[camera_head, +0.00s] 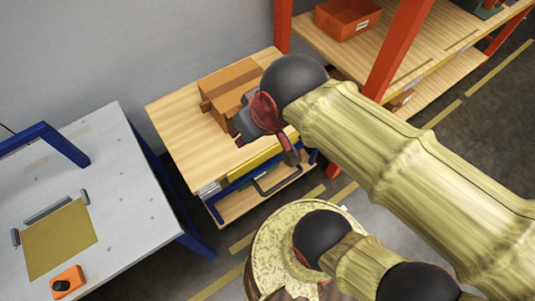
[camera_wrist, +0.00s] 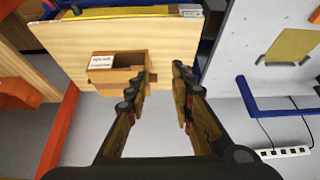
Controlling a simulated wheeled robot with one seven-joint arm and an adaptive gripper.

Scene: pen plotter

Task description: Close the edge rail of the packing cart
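The packing cart (camera_head: 180,122) has a pale wooden top and a blue frame. A yellow strip (camera_head: 250,161), which looks like its edge rail, runs along the front edge. In the wrist view the strip (camera_wrist: 120,12) lies along the top of the picture; I cannot tell whether it is raised or lowered. My gripper (camera_head: 266,132) is above the cart top, beside an open cardboard box, and partly hides the right part of the cart. In the wrist view my gripper (camera_wrist: 161,78) is open and empty, its fingers well apart, away from the strip.
The cardboard box (camera_wrist: 125,80) stands on the cart. A grey table (camera_head: 120,190) with a yellow sheet and an orange device (camera_head: 67,283) is at left. An orange-posted shelf (camera_head: 400,45) with an orange bin (camera_head: 347,17) stands at right.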

